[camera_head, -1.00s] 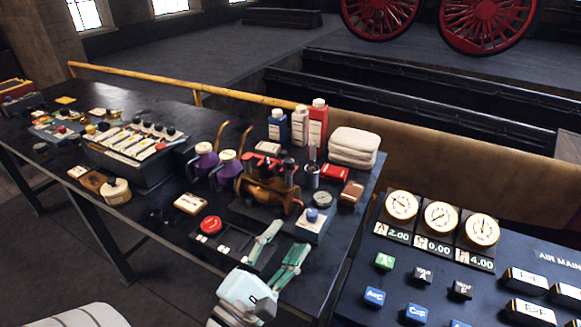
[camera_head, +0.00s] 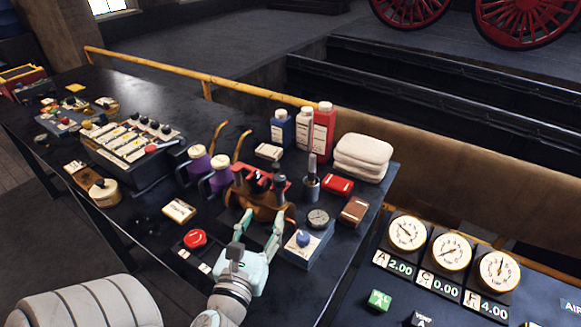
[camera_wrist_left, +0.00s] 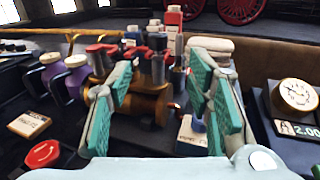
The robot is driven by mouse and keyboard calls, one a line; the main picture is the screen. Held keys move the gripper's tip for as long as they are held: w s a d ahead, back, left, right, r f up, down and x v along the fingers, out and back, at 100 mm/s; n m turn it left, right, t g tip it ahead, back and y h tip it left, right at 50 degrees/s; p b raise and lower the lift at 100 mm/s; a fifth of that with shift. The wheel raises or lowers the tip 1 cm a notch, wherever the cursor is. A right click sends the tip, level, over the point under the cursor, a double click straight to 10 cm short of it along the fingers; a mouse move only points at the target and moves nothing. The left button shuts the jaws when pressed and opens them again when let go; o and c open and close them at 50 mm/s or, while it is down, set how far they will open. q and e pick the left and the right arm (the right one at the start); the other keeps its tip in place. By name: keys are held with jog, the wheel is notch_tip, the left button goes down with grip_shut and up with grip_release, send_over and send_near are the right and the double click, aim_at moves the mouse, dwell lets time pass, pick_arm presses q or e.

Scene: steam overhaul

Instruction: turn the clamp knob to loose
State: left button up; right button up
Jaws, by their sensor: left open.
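A red round knob (camera_head: 195,239) sits on a dark base with small white labels at the front of the bench; it also shows at the lower left of the left wrist view (camera_wrist_left: 42,153). I cannot read its labels or its setting, nor be sure it is the clamp knob. A brass valve body (camera_head: 268,208) with red parts on top stands behind it. My left gripper (camera_head: 261,226) is open and empty, to the right of the red knob and in front of the brass body. In the left wrist view the brass body (camera_wrist_left: 150,104) shows between and behind the spread fingers. My right gripper is not in view.
A blue-knobbed box (camera_head: 304,250) and a small gauge (camera_head: 318,218) stand right of the gripper. Purple jugs (camera_head: 197,166) stand at left behind. Bottles (camera_head: 323,128) and folded towels (camera_head: 362,160) are at the back. A gauge panel (camera_head: 455,275) fills the lower right.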

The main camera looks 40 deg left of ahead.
aim_at(277, 183)
pick_arm(q)
jog(key=x, duration=0.2)
jog(key=p+x, duration=0.1)
jog(key=x, duration=0.4)
jog(key=shift+w+a+r, duration=0.1)
jog(key=shift+a+r, duration=0.25)
jog(key=shift+r, duration=0.05)
jog(key=x, duration=0.6)
jog(key=shift+d+f, duration=0.15)
jog(key=shift+f, duration=0.2)
jog(key=shift+w, duration=0.4)
jog(key=shift+r, duration=0.1)
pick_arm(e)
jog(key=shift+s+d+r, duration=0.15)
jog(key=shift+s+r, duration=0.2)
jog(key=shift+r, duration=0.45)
pick_arm(q)
jog(key=shift+s, duration=0.15)
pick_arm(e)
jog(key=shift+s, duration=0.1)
pick_arm(q)
jog(key=shift+c, duration=0.7)
grip_shut()
